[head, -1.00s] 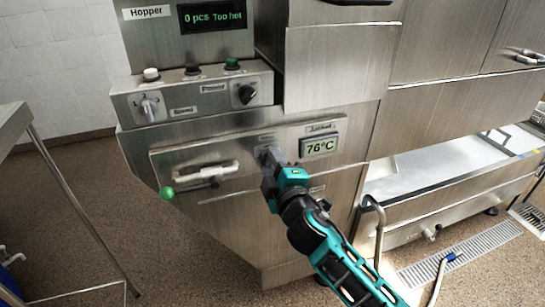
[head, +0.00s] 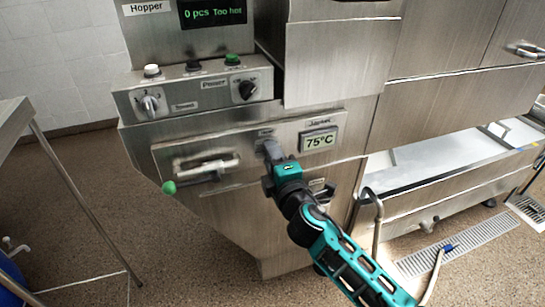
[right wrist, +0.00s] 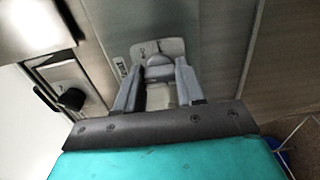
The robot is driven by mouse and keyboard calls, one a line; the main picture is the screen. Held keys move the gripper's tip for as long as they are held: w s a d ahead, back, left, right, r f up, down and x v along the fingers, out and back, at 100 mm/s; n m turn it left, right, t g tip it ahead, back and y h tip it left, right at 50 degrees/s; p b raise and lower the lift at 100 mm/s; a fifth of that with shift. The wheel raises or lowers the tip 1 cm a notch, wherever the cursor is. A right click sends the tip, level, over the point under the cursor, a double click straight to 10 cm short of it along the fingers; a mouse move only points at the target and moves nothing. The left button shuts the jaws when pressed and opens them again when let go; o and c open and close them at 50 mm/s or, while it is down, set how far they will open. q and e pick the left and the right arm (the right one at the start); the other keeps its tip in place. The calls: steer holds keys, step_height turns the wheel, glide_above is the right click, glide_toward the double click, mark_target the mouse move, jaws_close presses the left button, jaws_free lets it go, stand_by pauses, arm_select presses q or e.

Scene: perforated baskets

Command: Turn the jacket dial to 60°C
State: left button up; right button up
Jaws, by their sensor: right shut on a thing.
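The jacket dial (right wrist: 160,68) shows in the right wrist view between my fingers, on a light plate fixed to the steel panel. My right gripper (right wrist: 158,85) is shut on the dial, one finger on each side. In the head view my right gripper (head: 272,155) reaches the lower panel and hides most of the dial. The jacket display (head: 319,141) to the right of it reads 75°C. My left gripper is not in view.
The hopper display (head: 213,12) reads "0 pcs Too hot". A control box (head: 190,97) with knobs and buttons stands above. A horizontal handle (head: 207,165) and a green ball knob (head: 169,187) are left of my gripper. A bent pipe (head: 378,220) rises on the right.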

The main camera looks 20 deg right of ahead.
steer(key=o, duration=1)
steer(key=shift+o, duration=0.2)
steer(key=shift+s, duration=0.1)
steer(key=s, duration=1.2)
steer(key=shift+s+d+b, duration=0.2)
steer(key=shift+s+b, duration=0.15)
